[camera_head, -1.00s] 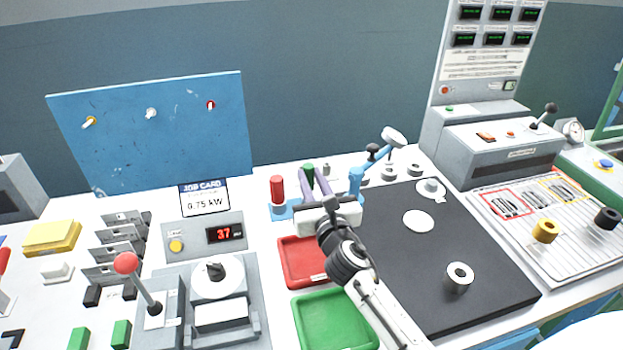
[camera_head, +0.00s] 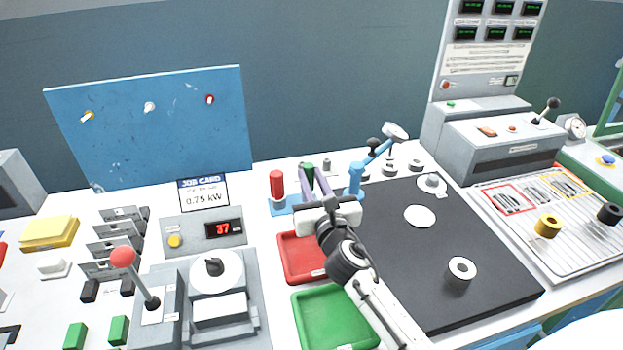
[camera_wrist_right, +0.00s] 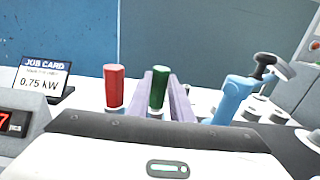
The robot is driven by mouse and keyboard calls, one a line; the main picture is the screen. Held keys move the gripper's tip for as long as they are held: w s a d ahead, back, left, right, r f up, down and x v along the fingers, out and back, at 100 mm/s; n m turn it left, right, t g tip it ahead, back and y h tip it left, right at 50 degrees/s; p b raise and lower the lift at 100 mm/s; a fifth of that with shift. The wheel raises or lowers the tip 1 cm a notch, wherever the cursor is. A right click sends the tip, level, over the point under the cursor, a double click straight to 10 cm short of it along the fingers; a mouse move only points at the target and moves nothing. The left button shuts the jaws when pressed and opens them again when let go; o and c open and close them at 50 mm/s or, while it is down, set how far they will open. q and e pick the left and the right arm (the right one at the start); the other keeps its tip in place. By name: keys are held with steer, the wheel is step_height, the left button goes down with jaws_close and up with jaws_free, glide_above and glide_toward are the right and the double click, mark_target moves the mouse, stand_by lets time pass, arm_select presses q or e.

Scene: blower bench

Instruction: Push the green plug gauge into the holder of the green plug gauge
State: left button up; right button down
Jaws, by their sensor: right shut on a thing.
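The green plug gauge (camera_head: 309,171) stands upright between the purple fingers of my right gripper (camera_head: 313,180). The gripper is shut on it. In the right wrist view the green handle (camera_wrist_right: 158,88) shows between the two fingers of the gripper (camera_wrist_right: 160,95), next to the red plug gauge (camera_wrist_right: 114,86). The red gauge (camera_head: 277,184) stands upright at the left end of the blue holder (camera_head: 282,210). The gripper and its fingers hide the green gauge's lower end and its place in the holder, so I cannot tell how deep it sits. My left gripper is not in view.
A blue clamp-like arm (camera_head: 362,175) rises just right of the gripper. A red tray (camera_head: 284,262) and a green tray (camera_head: 305,310) lie in front. A black mat (camera_head: 450,225) with a white disc (camera_head: 420,216) and a ring (camera_head: 461,272) lies to the right.

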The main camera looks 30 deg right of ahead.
steer(key=shift+f+b, duration=0.3)
steer(key=shift+f, duration=0.1)
stand_by(0.3)
steer(key=c, duration=1.5)
jaws_free()
steer(key=v, duration=1)
steer(key=shift+s, duration=0.15)
